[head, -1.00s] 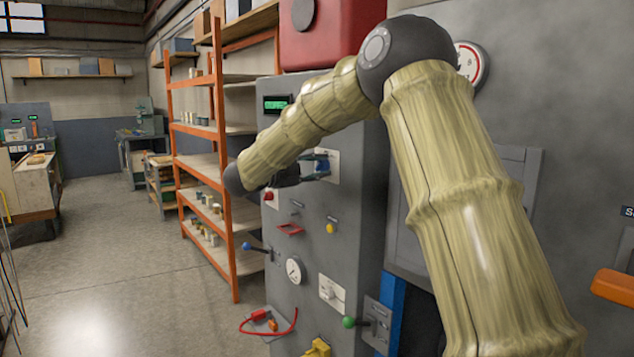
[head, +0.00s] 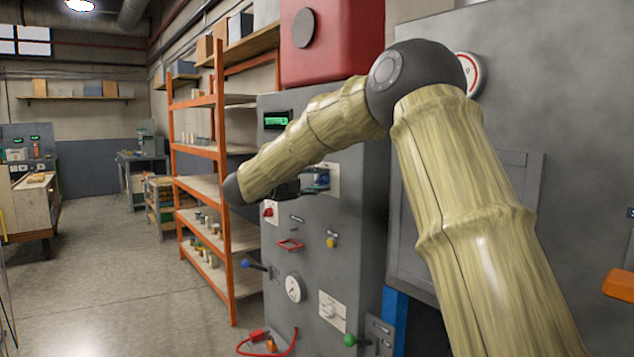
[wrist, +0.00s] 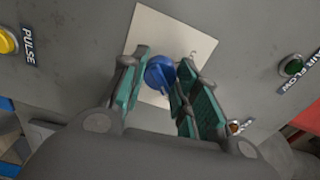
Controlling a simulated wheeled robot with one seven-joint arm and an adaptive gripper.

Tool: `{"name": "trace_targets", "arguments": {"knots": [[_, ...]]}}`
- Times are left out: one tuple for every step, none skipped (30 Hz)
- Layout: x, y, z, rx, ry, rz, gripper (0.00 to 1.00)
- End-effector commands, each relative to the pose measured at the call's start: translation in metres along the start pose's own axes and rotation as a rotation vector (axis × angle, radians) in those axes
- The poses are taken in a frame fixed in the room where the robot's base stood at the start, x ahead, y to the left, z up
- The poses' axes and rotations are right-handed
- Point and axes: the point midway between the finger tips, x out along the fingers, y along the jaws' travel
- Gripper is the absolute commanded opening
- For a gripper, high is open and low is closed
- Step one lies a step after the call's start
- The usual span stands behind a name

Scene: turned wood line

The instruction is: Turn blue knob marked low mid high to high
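The blue knob (wrist: 160,73) sits on a pale square plate (wrist: 150,28) on the grey panel. In the wrist view my gripper (wrist: 164,88) has its two green-padded fingers on either side of the knob, with gaps showing, so it looks open around it. In the head view the knob (head: 323,180) shows small at the fingertips, partly hidden by my gripper (head: 316,184). The plate's low, mid and high marks are too small or hidden to read, so the knob's setting cannot be told.
Orange shelving (head: 220,150) stands left.

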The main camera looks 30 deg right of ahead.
Motion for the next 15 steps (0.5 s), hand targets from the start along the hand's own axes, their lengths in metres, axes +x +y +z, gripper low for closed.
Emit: {"name": "trace_targets", "arguments": {"knots": [[-0.0002,0.0032,-0.0003,-0.004,0.001,0.003,0.39],[-0.0002,0.0032,-0.0003,-0.004,0.001,0.003,0.45],[-0.0001,0.0029,-0.0003,-0.004,0.001,0.002,0.52],[-0.0001,0.0027,-0.0003,-0.003,0.001,0.002,0.53],[-0.0001,0.0025,-0.0002,-0.003,0.001,0.002,0.53],[-0.0001,0.0022,-0.0002,-0.003,0.001,0.002,0.53],[-0.0001,0.0021,-0.0002,-0.003,0.001,0.002,0.53],[0.0,0.002,-0.0002,-0.003,0.001,0.001,0.53],[0.0,0.0018,-0.0002,-0.002,0.001,0.001,0.53],[0.0,0.0017,-0.0002,-0.002,0.001,0.001,0.53],[0.0,0.0016,-0.0002,-0.002,0.001,0.001,0.53],[-0.0002,0.0014,-0.0002,-0.002,0.001,0.001,0.53],[-0.0007,0.0013,-0.0002,-0.002,0.001,0.001,0.53],[-0.0016,0.0012,-0.0001,-0.002,0.0,0.001,0.53],[-0.0035,0.0011,0.0,-0.002,0.0,0.001,0.53]]}}
